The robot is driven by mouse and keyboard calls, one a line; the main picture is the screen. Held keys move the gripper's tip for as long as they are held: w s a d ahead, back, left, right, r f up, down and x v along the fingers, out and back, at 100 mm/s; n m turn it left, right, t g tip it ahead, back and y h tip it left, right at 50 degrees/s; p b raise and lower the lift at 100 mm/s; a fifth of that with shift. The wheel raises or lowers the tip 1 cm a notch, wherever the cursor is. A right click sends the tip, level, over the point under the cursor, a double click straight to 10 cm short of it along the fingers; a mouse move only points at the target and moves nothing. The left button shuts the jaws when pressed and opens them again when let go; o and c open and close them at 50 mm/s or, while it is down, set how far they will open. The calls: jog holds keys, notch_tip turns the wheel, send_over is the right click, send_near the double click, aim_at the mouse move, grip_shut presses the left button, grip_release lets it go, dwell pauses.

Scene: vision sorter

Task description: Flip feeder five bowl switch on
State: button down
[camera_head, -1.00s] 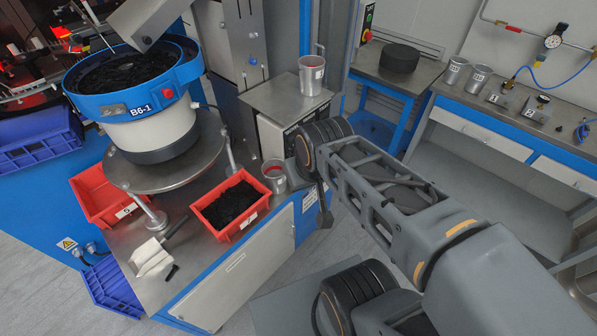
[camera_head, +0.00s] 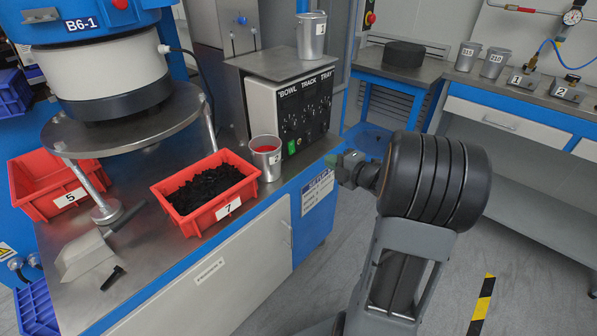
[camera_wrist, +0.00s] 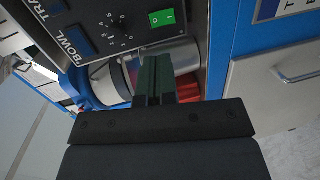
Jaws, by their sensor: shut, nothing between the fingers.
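The dark control box (camera_head: 296,108) carries the labels BOWL, TRACK and TRAY above its knobs and stands at the back of the steel bench. A green rocker switch (camera_head: 292,147) sits low on its face, under the BOWL column. In the wrist view this switch (camera_wrist: 162,17) shows marks at both ends, beside a bowl dial (camera_wrist: 119,28); I cannot tell which end is pressed. My gripper (camera_head: 345,166) is to the right of the box, apart from it. In the wrist view its dark green fingers (camera_wrist: 153,68) are shut and empty, pointing toward the box's lower edge.
A metal cup (camera_head: 266,158) with red inside stands before the box, near the switch. Red bin 7 (camera_head: 228,210) with black parts and empty red bin 5 (camera_head: 70,197) are to the left. The B6-1 bowl feeder (camera_head: 110,75) stands behind. Floor at right is open.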

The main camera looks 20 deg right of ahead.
aim_at(292, 152)
jog(key=shift+s+f+n+y+b, duration=0.15)
jog(key=shift+s+f+n+y, duration=0.15)
jog(key=shift+f+y, duration=0.2)
jog(key=shift+s+f+n+y+b, duration=0.2)
jog(key=shift+f+n+y, duration=0.2)
jog(key=shift+f, duration=0.15)
jog(key=b+x, duration=0.2)
jog(key=x, duration=1.2)
jog(key=shift+f, duration=0.15)
jog(key=shift+b, duration=0.35)
